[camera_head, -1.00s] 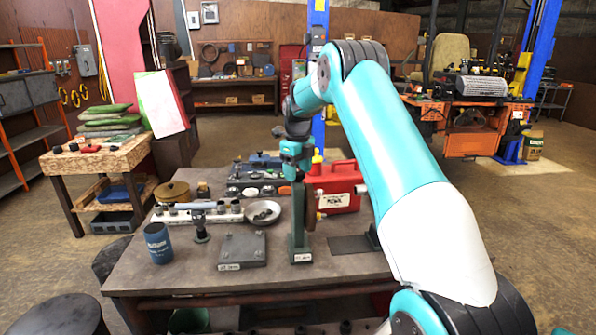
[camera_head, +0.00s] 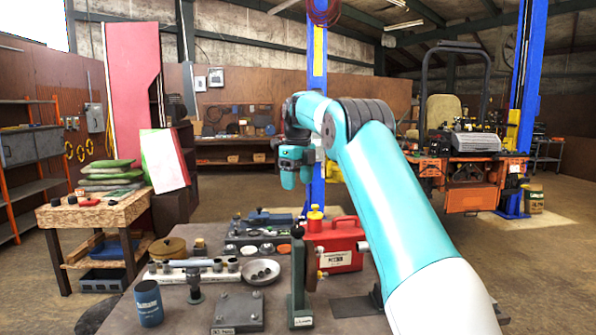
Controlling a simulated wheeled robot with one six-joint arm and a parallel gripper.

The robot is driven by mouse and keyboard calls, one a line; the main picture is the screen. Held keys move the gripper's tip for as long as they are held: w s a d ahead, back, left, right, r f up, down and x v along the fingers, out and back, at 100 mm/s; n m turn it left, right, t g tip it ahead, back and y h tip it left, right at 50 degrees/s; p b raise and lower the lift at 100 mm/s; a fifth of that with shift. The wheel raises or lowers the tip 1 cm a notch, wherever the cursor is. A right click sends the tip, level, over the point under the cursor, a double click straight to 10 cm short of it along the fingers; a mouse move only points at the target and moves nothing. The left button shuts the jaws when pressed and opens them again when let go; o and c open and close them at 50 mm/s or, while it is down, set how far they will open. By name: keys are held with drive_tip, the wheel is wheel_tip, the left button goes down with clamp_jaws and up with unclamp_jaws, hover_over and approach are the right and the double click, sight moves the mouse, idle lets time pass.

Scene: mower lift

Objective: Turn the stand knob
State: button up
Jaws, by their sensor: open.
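A dark grey-green upright stand (camera_head: 299,285) with a small label on its foot rises from the workbench top, right of the middle. I cannot tell which way the knob is turned. My gripper (camera_head: 296,182) hangs at the end of my teal arm, above the stand in the picture and apart from it. Its jaws point down, are open, and hold nothing that I can see.
A red jerry can (camera_head: 338,245) stands right of the stand. A flat grey plate block (camera_head: 238,312), a metal bowl (camera_head: 261,271), a white rail with several pegs (camera_head: 178,272) and a blue can (camera_head: 149,303) stand to its left. Air above the bench's left side is clear.

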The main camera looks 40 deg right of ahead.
drive_tip(key=shift+r, duration=1.85)
drive_tip(key=shift+a, duration=0.1)
drive_tip(key=s+a+f+n+t+y+b, duration=0.1)
drive_tip(key=s+a+f+n+b, duration=0.15)
drive_tip(key=s+a+n, duration=0.7)
drive_tip(key=s+a+f+n+b, duration=0.2)
drive_tip(key=a+f+n, duration=0.2)
drive_tip(key=a+n, duration=1.3)
drive_tip(key=s+a+f+n+y, duration=0.1)
drive_tip(key=s+a+f+n, duration=0.2)
drive_tip(key=s, duration=0.4)
drive_tip(key=s+a+f+n+y+b, duration=0.1)
drive_tip(key=s+a+f+n, duration=0.3)
drive_tip(key=s+a+n, duration=0.2)
drive_tip(key=s+a+f+n+g+y+b, duration=0.1)
drive_tip(key=s+a+f+n, duration=0.2)
drive_tip(key=s+n, duration=0.3)
drive_tip(key=s+a, duration=0.1)
drive_tip(key=s, duration=0.2)
drive_tip(key=shift+s+a+f, duration=0.25)
drive_tip(key=shift+a+f, duration=0.05)
drive_tip(key=shift+f, duration=0.05)
